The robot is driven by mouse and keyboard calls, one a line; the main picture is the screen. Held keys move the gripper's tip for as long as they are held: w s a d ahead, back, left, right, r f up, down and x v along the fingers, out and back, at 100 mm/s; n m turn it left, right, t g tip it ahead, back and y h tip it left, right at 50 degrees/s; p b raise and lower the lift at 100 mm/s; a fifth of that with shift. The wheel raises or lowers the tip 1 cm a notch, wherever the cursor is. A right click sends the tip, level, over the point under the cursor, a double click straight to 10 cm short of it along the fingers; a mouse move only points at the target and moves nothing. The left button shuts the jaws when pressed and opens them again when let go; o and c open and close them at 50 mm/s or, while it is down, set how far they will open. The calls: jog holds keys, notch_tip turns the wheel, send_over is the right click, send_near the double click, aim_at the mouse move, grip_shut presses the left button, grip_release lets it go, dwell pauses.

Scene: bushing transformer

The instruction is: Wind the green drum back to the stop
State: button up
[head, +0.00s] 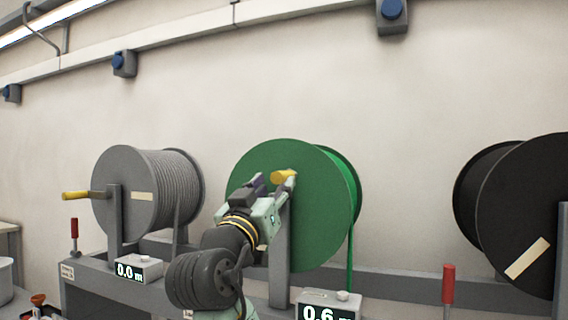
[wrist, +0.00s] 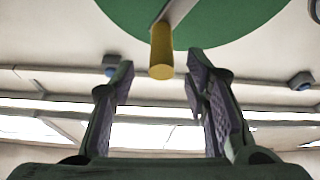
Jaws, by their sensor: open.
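The green drum (head: 318,215) stands upright in the middle of the head view, with green cable hanging down from its right side. Its yellow crank handle (head: 284,176) sticks out near the drum's upper middle. The counter box (head: 328,308) below it reads 0.6 m. My gripper (head: 273,184) is open close to the handle. In the wrist view the yellow handle (wrist: 161,52) shows between the two fingertips (wrist: 160,64), with a gap on each side. How deep it sits between them is unclear. The drum's edge (wrist: 222,20) shows above. The stop cannot be made out.
A grey drum (head: 128,190) with a yellow crank stands left; its counter (head: 138,268) reads 0.0 m. A black drum (head: 525,215) stands right. Red-handled levers (head: 75,232) (head: 448,284) rise from the bench. Blue-capped boxes (head: 392,14) hang on the wall rail.

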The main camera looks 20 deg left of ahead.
aim_at(285, 171)
jog(key=p+x, duration=0.3)
jog(key=x, duration=0.5)
jog(key=shift+a, duration=0.1)
grip_shut()
dwell(0.6)
